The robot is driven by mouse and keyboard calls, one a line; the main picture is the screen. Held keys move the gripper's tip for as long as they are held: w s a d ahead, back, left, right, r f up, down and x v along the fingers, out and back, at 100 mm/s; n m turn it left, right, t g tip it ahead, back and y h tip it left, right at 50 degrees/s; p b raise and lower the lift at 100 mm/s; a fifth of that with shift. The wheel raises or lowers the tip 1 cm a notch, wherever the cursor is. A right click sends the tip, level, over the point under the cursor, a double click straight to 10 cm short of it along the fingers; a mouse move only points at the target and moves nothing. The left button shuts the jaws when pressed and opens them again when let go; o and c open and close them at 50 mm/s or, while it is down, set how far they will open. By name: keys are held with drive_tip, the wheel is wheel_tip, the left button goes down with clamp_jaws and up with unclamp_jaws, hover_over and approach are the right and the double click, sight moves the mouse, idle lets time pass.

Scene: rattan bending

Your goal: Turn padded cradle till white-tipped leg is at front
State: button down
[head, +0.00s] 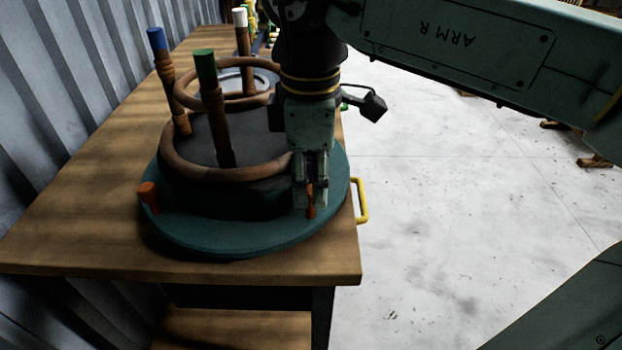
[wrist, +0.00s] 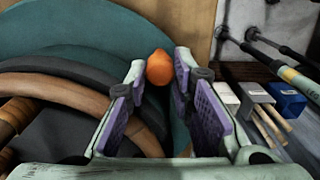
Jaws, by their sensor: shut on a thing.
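The padded cradle is a dark cushioned drum (head: 235,203) on a round teal disc (head: 228,236) on the bench. Rattan hoops sit on it with upright legs. The green-tipped leg (head: 206,72) stands nearest the front, the blue-tipped leg (head: 158,45) at left, and the white-tipped leg (head: 240,22) at the back. My gripper (head: 310,194) is low at the disc's right front, shut on an orange peg (head: 311,210). In the wrist view the peg (wrist: 159,68) shows between the purple-padded fingers. A second orange peg (head: 149,196) stands at the disc's left.
The wooden bench (head: 70,240) is bare at left and front. A yellow handle (head: 362,201) sticks out at its right edge. Corrugated wall (head: 50,100) runs along the left. More coloured-tip items stand at the back of the bench. Open pale floor (head: 440,220) lies to the right.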

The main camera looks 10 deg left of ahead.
drive_tip(key=shift+s+a, duration=0.1)
drive_tip(key=shift+a, duration=0.05)
idle(0.4)
drive_tip(key=c, duration=1.7)
unclamp_jaws()
drive_tip(key=shift+o, duration=0.2)
wheel_tip(320, 180, up, 12)
